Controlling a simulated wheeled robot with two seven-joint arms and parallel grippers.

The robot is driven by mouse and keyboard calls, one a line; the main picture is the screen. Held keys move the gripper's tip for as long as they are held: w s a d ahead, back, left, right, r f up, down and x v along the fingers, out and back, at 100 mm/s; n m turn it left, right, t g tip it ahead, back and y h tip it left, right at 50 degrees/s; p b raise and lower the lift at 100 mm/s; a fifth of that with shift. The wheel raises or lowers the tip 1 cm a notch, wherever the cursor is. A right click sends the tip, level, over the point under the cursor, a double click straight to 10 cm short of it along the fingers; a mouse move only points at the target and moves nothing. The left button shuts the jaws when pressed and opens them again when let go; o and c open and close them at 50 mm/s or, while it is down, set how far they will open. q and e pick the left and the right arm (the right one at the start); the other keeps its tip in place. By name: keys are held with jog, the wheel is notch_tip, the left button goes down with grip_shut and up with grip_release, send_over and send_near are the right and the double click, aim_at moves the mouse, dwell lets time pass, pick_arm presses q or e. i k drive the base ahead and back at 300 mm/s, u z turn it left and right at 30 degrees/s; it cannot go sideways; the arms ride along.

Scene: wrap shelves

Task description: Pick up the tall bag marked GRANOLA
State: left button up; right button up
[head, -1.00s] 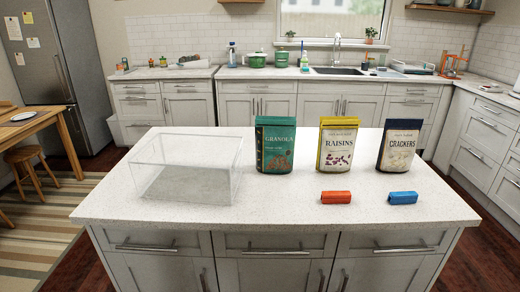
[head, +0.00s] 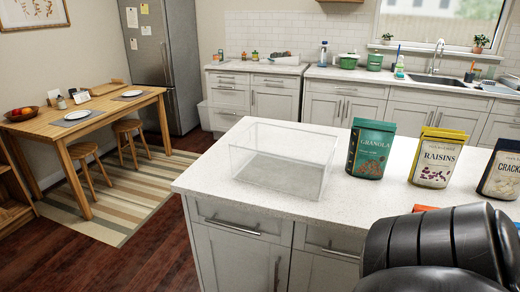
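The tall green bag marked GRANOLA (head: 370,149) stands upright on the white island counter (head: 215,178). It is just right of a clear open box (head: 278,168) and apart from it. Its front label faces me. A black rounded part of my own arm fills the lower right of the head view, in front of the counter and below the bags. No gripper fingers show, so neither gripper can be seen.
A yellow RAISINS bag (head: 438,158) and a dark CRACKERS bag (head: 502,170) stand to the right of the granola. An orange-red block (head: 424,208) is mostly hidden behind my arm. A wooden table (head: 92,114) and stools stand at the left.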

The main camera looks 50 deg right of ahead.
aim_at(372, 141)
jog(key=u, duration=0.6)
jog(key=k, duration=1.1)
jog(key=z, duration=1.45)
